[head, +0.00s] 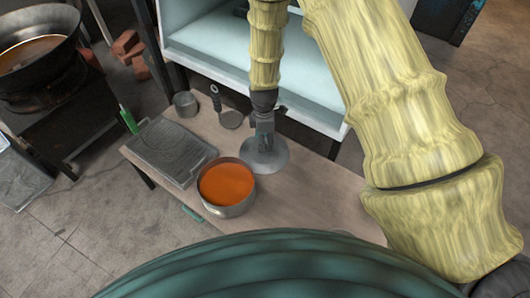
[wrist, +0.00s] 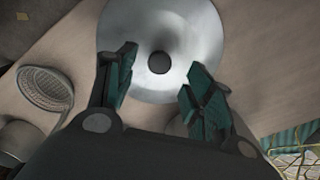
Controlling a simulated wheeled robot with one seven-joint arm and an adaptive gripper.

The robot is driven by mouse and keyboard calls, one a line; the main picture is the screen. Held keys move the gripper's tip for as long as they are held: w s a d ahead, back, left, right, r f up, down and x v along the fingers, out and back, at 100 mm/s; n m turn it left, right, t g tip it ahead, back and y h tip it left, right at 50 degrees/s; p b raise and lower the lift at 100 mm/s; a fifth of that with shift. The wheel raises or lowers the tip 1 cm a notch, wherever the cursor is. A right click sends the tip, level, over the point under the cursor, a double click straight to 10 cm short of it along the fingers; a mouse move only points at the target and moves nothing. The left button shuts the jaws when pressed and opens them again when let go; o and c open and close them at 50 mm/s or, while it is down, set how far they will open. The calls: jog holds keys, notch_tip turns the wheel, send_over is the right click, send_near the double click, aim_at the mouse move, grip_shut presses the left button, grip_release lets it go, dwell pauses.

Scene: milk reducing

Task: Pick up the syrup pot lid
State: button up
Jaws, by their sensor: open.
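The syrup pot lid (head: 277,162) is a round, silvery metal disc lying on the table, right of the pot. In the wrist view the lid (wrist: 205,40) shows from above with a dark round knob (wrist: 158,63) at its centre. The syrup pot (head: 226,187) is a metal pot holding orange liquid. My gripper (head: 264,143) points down over the lid. In the wrist view my gripper (wrist: 158,72) is open, its two fingers to either side of the knob. The knob appears between the fingertips with nothing gripped. How far above it the tips are, I cannot tell.
On the table (head: 318,195) stand a flat grey tray (head: 170,150), a small metal cup (head: 186,104) and a strainer (head: 231,118). A pale shelf unit (head: 205,50) stands behind. A large wok (head: 35,50) sits at left. Table space right of the lid is clear.

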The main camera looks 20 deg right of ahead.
jog(key=shift+d+f+b, duration=0.1)
jog(key=shift+f+b, duration=0.6)
jog(key=shift+f, duration=1.6)
jog(key=shift+w, duration=0.1)
grip_shut()
